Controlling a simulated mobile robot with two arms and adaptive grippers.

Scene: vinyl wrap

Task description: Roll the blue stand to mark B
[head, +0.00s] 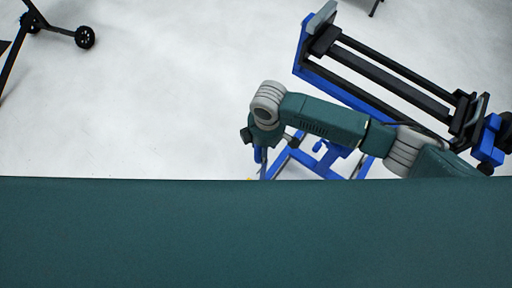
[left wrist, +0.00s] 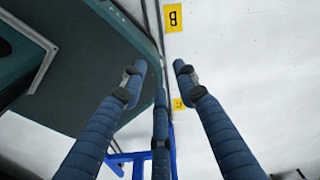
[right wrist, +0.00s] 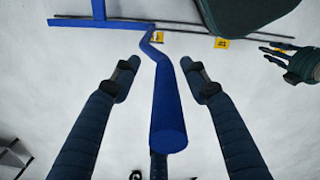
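The blue stand (head: 318,72) is at the right of the head view, with long black rollers on top and a blue base frame below. In the right wrist view a blue bar (right wrist: 168,105) runs between the spread fingers of my right gripper (right wrist: 160,75), with gaps on both sides. My left gripper (left wrist: 160,70) is open and empty over the floor; it also shows in the right wrist view (right wrist: 274,52). The yellow mark B (left wrist: 173,17) is on the floor in the left wrist view.
A black wheeled stand leg (head: 60,30) is at the upper left of the head view. The pale floor (head: 160,110) between it and the blue stand is clear. A dark green surface fills the bottom of the head view. A dark line runs along the floor beside the marks.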

